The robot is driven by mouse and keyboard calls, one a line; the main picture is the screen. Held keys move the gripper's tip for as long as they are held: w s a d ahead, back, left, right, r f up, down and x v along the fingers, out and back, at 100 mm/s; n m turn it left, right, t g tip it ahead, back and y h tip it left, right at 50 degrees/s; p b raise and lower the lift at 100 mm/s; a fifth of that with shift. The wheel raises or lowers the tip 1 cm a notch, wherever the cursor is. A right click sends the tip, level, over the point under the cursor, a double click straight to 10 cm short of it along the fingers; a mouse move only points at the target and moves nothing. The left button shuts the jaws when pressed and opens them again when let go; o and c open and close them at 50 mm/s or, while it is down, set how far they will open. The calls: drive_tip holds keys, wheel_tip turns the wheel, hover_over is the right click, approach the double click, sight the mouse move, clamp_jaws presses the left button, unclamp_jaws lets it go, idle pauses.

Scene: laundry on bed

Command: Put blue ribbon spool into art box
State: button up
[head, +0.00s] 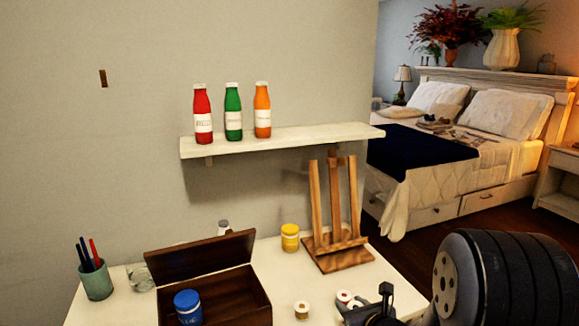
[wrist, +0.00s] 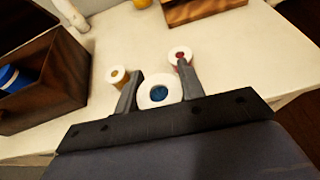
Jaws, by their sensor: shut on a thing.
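The blue ribbon spool (wrist: 158,93), white-rimmed with a blue centre, sits between the two fingers of my gripper (wrist: 160,72) in the wrist view. My gripper is shut on it. In the head view my gripper (head: 372,308) is at the bottom edge, and I cannot make out the blue spool there. The art box (head: 210,288) is a dark brown wooden box with its lid raised, left of my gripper. The box also shows at the left of the wrist view (wrist: 50,105).
A yellow-centred spool (head: 302,310) and a red-centred spool (head: 345,297) stand on the white table near my gripper. A yellow jar (head: 290,237) and wooden easel (head: 335,225) stand behind. A pen cup (head: 97,280) is left of the box. A shelf (head: 285,140) holds bottles above.

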sight(353, 302)
wheel_tip(353, 302, up, 11)
drive_tip(key=p, duration=0.9)
drive_tip(key=shift+f, duration=0.15)
drive_tip(key=shift+f, duration=0.1)
